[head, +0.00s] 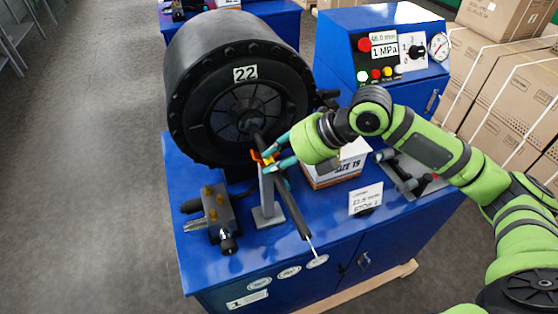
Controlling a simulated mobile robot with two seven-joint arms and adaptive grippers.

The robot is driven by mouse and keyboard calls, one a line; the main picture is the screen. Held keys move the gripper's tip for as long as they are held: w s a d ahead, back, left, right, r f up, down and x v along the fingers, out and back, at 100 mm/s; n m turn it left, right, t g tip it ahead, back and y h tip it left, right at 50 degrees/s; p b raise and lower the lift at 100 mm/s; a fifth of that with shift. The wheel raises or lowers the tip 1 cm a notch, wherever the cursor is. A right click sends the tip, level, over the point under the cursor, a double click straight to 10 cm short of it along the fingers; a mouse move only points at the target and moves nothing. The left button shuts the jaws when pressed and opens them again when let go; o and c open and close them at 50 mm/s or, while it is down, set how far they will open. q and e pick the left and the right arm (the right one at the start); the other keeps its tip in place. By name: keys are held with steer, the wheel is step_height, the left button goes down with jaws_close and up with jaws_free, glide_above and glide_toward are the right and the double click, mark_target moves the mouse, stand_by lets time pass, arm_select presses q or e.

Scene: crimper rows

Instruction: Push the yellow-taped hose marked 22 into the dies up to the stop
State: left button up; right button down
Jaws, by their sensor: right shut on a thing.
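The black hose (291,208) slants from the crimper's dark centre down to the front right. An orange-yellow band (264,157) shows on it at my right gripper. No number is readable on the hose itself. My right gripper (272,160) is shut on the hose just in front of the crimper. The round black crimper head (205,75) carries a plate marked 22 (245,73). Its dies (249,121) are in the centre. The hose's upper end reaches that dark opening, but I cannot tell how deep it sits. My left gripper is out of view.
A grey post (267,197) stands under the hose on the blue bench (206,252). A metal block with brass fittings (215,212) is at left. A white box (336,166), a card (365,198) and a control panel (390,55) stand at right. Cartons (510,90) are behind.

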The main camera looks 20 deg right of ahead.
steer(key=shift+f, duration=0.35)
stand_by(0.5)
jaws_free()
stand_by(0.4)
stand_by(0.4)
steer(key=p+v, duration=0.2)
steer(key=v, duration=0.5)
steer(key=shift+p, duration=0.4)
stand_by(0.6)
